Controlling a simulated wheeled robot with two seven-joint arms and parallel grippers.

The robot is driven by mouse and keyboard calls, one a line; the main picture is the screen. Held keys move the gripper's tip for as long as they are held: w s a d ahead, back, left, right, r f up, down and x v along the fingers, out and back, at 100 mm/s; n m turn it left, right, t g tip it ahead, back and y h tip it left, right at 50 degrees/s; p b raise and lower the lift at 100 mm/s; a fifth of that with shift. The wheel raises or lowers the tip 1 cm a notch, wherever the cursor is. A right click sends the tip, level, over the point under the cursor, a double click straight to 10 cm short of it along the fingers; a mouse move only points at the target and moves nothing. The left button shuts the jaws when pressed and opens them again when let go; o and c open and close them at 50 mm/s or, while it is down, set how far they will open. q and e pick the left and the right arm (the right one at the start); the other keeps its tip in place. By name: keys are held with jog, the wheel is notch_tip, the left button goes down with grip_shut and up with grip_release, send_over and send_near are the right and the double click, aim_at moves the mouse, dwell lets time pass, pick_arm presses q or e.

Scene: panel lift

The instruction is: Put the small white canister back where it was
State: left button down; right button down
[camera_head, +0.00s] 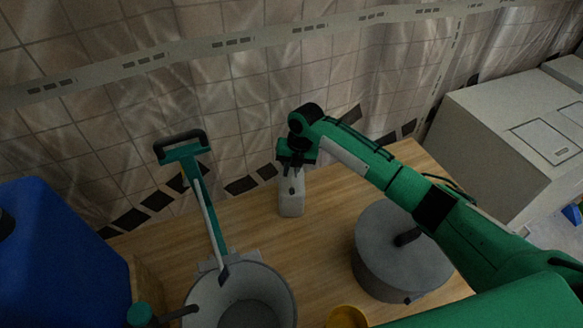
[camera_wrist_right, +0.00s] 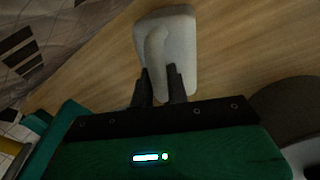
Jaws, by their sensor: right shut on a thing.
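The small white canister (camera_head: 291,197) stands upright on the wooden table, near its back edge by the tiled wall. My right gripper (camera_head: 292,167) reaches down from above and is shut on the canister's top part. In the right wrist view the canister (camera_wrist_right: 180,40) shows its handle side, with the two dark fingers (camera_wrist_right: 161,85) closed at the handle. Whether the canister's base touches the table is hard to tell. My left gripper is not in view.
A grey pot (camera_head: 240,284) and a teal-handled tool (camera_head: 205,200) stand left. A grey lidded drum (camera_head: 390,262) is right, under my right arm. A blue container (camera_head: 60,255) is far left, a yellow item (camera_head: 347,317) in front. Bare wood (camera_head: 320,245) lies between pot and drum.

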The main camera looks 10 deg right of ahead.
jog(key=c, duration=1.4)
grip_release()
jog(key=shift+o, duration=0.2)
notch_tip(320, 180, up, 12)
jog(key=d+b, duration=0.1)
jog(key=d, duration=0.1)
jog(key=shift+s+b, duration=0.3)
jog(key=shift+b, duration=0.1)
jog(key=shift+d+f, duration=0.1)
